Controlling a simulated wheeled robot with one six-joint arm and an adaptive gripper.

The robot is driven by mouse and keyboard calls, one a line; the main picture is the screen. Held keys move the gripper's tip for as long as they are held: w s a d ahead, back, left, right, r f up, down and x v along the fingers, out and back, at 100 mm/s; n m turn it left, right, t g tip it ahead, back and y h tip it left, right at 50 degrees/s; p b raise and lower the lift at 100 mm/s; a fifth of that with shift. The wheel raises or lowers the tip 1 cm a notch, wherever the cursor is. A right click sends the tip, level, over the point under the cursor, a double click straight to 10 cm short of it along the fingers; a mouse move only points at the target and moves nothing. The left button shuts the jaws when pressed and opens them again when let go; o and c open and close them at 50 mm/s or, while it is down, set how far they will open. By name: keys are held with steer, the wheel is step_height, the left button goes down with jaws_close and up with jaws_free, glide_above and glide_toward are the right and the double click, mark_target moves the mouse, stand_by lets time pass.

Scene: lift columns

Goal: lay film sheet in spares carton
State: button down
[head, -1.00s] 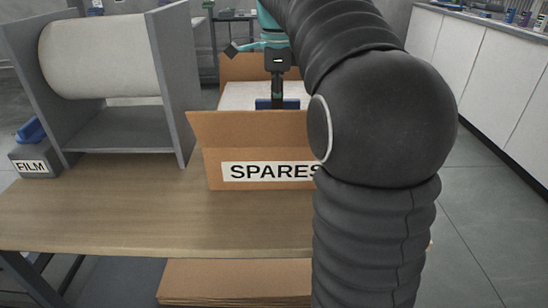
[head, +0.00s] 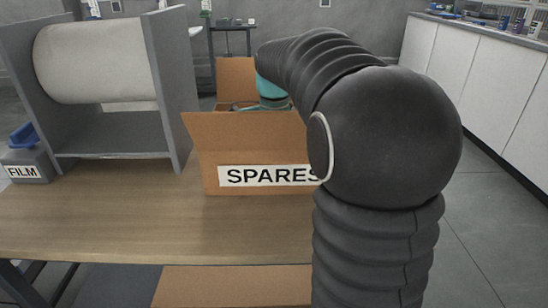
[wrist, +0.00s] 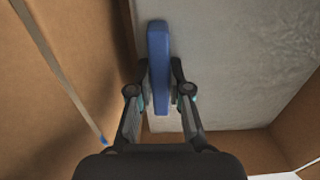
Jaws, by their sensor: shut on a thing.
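A pale grey, slightly wrinkled sheet (wrist: 230,65), which looks like the film sheet, spreads under and to the right of the bar. Brown carton walls (wrist: 60,90) surround it. I cannot tell whether the sheet touches the carton floor.
A large white roll (head: 95,62) sits in a grey stand at the left. A grey block labelled FILM (head: 25,170) with a blue piece on it is at the table's left edge. The tabletop (head: 130,215) in front is clear. White cabinets (head: 480,90) stand at the right.

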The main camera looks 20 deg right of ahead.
steer(key=shift+f, duration=0.25)
steer(key=shift+f, duration=0.65)
steer(key=c, duration=1.1)
jaws_free()
step_height(320, 180, up, 13)
steer(key=p, duration=0.2)
steer(key=shift+r, duration=0.15)
